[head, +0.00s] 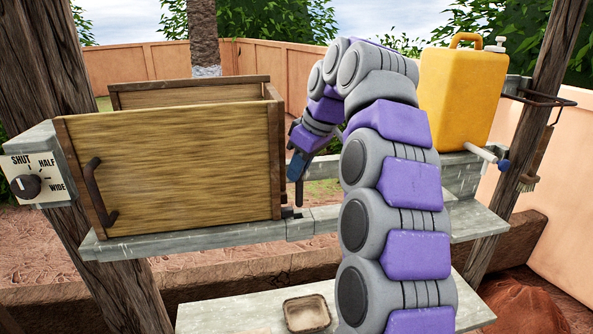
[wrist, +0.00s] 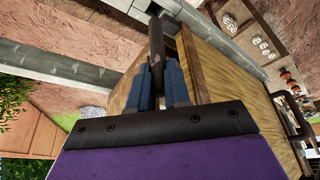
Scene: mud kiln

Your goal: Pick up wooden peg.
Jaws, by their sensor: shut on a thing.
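The wooden peg (wrist: 156,42) is a dark brown rod between the two blue fingers of my gripper (wrist: 158,75) in the wrist view. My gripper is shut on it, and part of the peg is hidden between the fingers. In the head view my gripper (head: 297,166) points down just right of the wooden box. A dark, thin piece of the peg (head: 299,193) shows below the fingers, above the grey shelf. I cannot tell whether its lower end touches the shelf.
The wooden box (head: 170,165) with a dark handle (head: 98,195) stands close left of my gripper on the grey shelf (head: 190,240). A dial panel (head: 35,170) is at left. A yellow jug (head: 460,95) stands right. A shallow tray (head: 307,314) sits on the lower shelf.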

